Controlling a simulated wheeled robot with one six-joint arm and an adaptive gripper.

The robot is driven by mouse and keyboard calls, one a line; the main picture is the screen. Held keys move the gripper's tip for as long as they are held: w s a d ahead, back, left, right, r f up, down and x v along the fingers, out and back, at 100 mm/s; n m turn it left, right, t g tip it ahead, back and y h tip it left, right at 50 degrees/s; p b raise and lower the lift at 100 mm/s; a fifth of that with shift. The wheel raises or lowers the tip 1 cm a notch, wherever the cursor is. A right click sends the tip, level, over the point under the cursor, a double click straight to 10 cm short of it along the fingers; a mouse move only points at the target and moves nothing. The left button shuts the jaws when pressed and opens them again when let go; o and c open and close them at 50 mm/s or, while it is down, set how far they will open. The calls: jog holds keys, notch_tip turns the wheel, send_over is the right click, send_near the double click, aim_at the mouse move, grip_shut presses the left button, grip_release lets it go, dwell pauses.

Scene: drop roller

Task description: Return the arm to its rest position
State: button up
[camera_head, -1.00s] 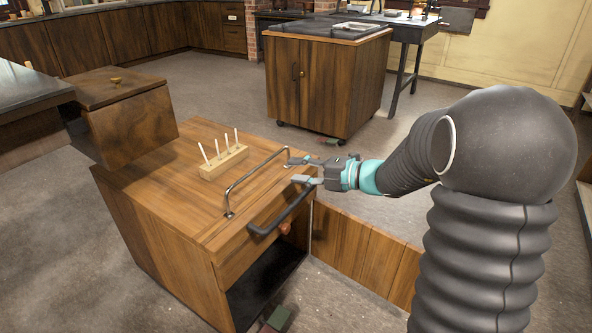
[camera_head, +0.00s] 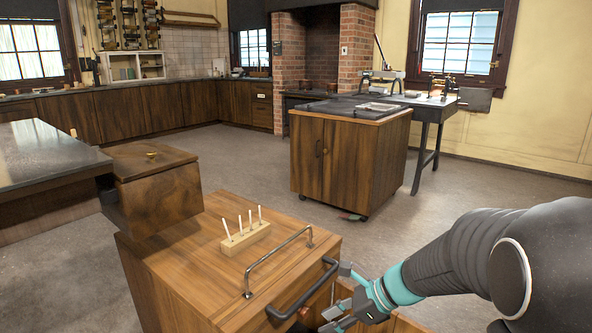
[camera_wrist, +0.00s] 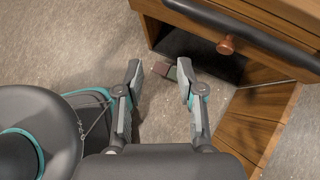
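My gripper (camera_head: 338,298) is at the lower right of the head view, just right of the wooden cabinet's dark handle (camera_head: 303,290). In the wrist view my gripper (camera_wrist: 159,76) shows two fingers spread apart with nothing between them. The fingers are apart from the cabinet (camera_wrist: 262,120), which stands at the right of that view. My arm (camera_head: 450,258) reaches in from the right edge of the head view.
The cabinet top (camera_head: 190,265) has a metal rail (camera_head: 278,262) and a wooden block with several white sticks (camera_head: 246,238). A lidded wooden box (camera_head: 155,190) stands behind left. A small red and green object (camera_wrist: 180,70) lies on the floor. A wheeled cabinet (camera_head: 350,158) stands farther back.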

jog(key=s+d+r+n+t+h, duration=0.1)
jog(key=s+d+r+n+h, duration=0.3)
jog(key=s+n, duration=0.5)
jog(key=s+d+r+n+t+h, duration=0.2)
jog(key=s+d+r+n+h, duration=0.2)
jog(key=s+n, duration=0.6)
jog(key=shift+r+n+t+h, duration=0.3)
jog(key=shift+r+n+h, duration=0.3)
jog(key=shift+r+n, duration=0.2)
